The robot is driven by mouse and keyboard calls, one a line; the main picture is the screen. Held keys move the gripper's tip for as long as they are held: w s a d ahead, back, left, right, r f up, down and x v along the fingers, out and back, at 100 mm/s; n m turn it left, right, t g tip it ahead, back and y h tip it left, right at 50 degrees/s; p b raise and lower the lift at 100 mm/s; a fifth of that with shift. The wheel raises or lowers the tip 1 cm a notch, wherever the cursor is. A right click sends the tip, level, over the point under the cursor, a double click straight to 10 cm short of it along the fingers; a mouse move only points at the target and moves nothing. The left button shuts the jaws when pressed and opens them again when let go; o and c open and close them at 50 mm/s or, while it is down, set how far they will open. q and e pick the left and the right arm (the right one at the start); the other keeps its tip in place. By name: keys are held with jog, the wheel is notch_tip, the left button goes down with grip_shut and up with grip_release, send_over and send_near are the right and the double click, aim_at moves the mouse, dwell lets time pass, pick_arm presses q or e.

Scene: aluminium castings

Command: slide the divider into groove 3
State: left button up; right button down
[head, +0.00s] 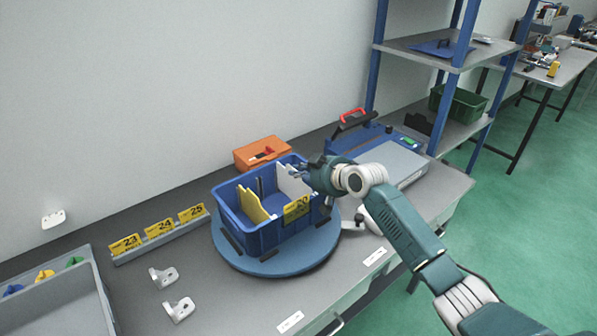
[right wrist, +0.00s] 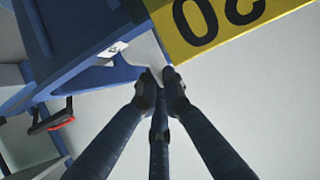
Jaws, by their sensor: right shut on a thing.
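The blue crate (head: 262,236) stands on a round blue turntable (head: 270,268). A yellow divider (head: 251,205) stands upright in its left part. A white divider (head: 291,183) is at its right part, beside my right gripper (head: 305,172). In the right wrist view my right gripper (right wrist: 160,82) is shut on a corner of the white divider (right wrist: 147,52), next to the crate's blue wall (right wrist: 65,40). The divider's lower edge and the grooves are hidden, so I cannot tell which groove it is at. My left gripper is not in view.
An orange box (head: 262,151) stands behind, a blue and grey machine (head: 395,162) at right. Cards 23 to 25 (head: 160,228), metal brackets (head: 178,310) and a grey tray (head: 60,305) lie left.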

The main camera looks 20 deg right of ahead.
jog(key=shift+f+b, duration=0.65)
jog(key=shift+f, duration=0.4)
jog(key=c, duration=1.8)
grip_release()
jog(key=shift+r, duration=0.1)
jog(key=v, duration=1.2)
jog(key=shift+a, duration=0.1)
